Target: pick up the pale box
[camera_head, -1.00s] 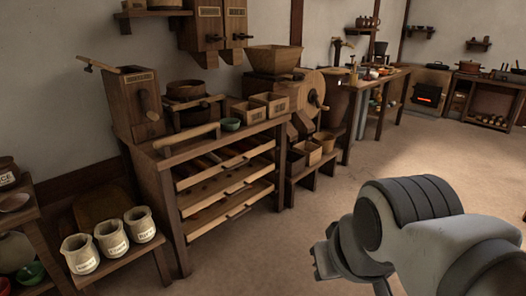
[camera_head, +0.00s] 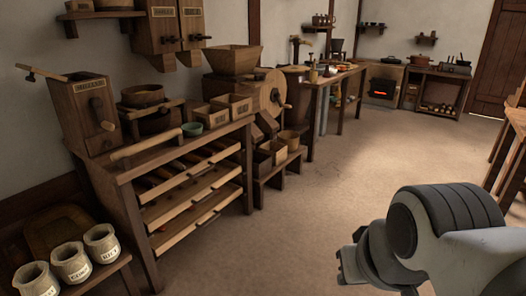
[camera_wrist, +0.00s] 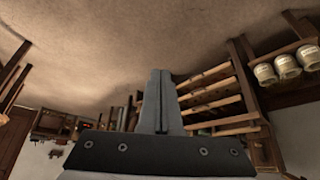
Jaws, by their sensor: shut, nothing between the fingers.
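Two light wooden boxes with labels stand side by side on top of the slatted cabinet: a left box (camera_head: 211,116) and a right box (camera_head: 236,104). I cannot tell which of these, if either, is the pale box. Smaller boxes, one light brown (camera_head: 274,151), sit on the low bench beside the cabinet. My gripper (camera_head: 347,268) is in the lower right of the head view, over open floor and well apart from the boxes. In the wrist view its fingers (camera_wrist: 160,100) are together and empty.
The slatted cabinet (camera_head: 133,208) carries a green cup (camera_head: 192,129) and a wooden mill (camera_head: 88,112). Labelled jars (camera_head: 71,263) stand at lower left. A long table (camera_head: 334,77) and a glowing stove (camera_head: 381,88) are farther back. Wooden furniture edges the right. The middle floor is clear.

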